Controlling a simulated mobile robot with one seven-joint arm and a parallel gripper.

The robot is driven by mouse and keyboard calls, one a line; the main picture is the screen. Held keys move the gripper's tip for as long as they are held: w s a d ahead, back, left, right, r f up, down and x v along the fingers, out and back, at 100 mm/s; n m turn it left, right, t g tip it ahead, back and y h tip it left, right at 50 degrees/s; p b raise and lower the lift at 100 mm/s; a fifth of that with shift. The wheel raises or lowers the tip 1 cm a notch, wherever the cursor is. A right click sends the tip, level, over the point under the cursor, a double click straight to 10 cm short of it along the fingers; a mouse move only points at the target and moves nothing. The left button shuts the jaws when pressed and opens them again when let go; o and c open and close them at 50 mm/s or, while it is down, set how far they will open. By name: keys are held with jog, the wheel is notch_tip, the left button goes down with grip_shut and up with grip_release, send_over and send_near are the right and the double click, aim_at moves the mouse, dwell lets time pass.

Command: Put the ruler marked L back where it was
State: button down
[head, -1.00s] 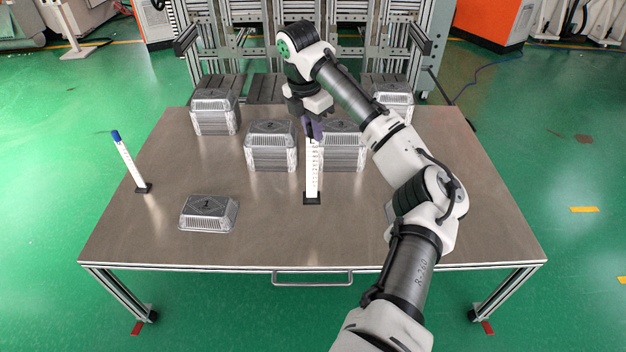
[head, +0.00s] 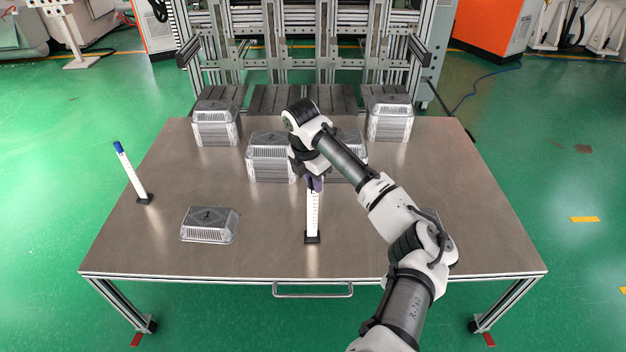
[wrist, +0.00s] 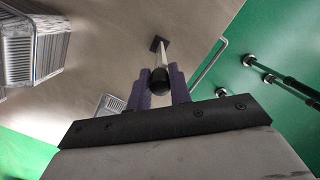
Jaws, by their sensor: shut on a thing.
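My gripper (head: 314,184) is shut on the top of a white upright ruler (head: 312,212) with a dark square foot, over the front middle of the table. In the wrist view the held ruler's round black top (wrist: 158,82) sits between my purple fingers (wrist: 158,90), with its foot beyond. I cannot tell whether the foot touches the table. A second white ruler (head: 131,175) with a blue top stands, leaning in the picture, on a dark foot at the table's left. The letters on both rulers are too small to read.
A single foil tray (head: 209,226) lies at the front left of the table (head: 200,262). Foil tray stacks stand at back left (head: 216,128), back right (head: 391,122) and middle (head: 268,160); another is partly behind my arm.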

jog(key=shift+f, duration=0.1)
jog(key=c, duration=1.3)
grip_release()
jog(key=r, duration=0.4)
jog(key=a+r, duration=0.1)
jog(key=r, duration=0.3)
jog(key=s+r, duration=0.1)
jog(key=r, duration=0.3)
jog(key=shift+a+r+b, duration=0.1)
jog(key=shift+a+b, duration=0.1)
jog(key=shift+b, duration=0.1)
